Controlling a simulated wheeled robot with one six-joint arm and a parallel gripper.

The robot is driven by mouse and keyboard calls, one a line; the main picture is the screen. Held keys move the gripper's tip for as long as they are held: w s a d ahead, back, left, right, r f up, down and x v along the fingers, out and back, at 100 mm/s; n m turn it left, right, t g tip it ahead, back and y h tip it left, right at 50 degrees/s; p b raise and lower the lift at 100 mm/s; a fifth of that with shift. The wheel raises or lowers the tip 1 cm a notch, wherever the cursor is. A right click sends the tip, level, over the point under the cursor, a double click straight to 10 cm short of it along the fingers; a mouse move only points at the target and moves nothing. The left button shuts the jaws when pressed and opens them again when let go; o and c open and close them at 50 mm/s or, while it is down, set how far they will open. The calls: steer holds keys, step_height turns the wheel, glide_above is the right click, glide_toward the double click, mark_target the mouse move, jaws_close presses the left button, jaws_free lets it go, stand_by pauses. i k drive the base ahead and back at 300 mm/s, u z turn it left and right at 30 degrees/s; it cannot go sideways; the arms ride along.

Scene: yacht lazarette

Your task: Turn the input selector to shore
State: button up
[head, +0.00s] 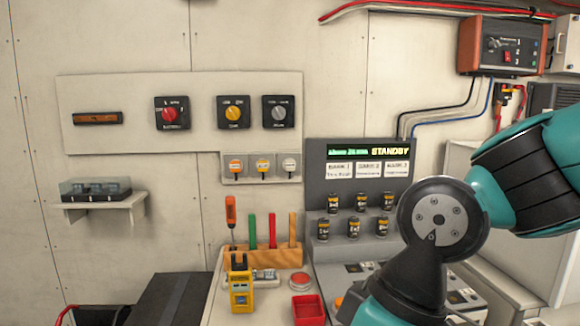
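Three rotary switches on black plates are in a row on a pale wall panel (200,90). From left to right they are a red knob (170,114), a yellow knob (233,114) and a grey knob (279,113). Their lettering is too small to read surely, so I cannot tell which one is the input selector or which position is shore. My teal and black arm comes in from the right, well right of the knobs and apart from them. My gripper is not visible in this view.
Tools stand in a wooden rack (290,256), with a yellow meter (240,288) and a red tray (307,310) in front. A small shelf (98,207) juts from the left wall.

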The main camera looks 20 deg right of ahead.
mark_target(278, 114)
steer(key=z, duration=0.25)
steer(key=k, duration=0.25)
steer(key=u, duration=0.95)
steer(key=i, duration=1)
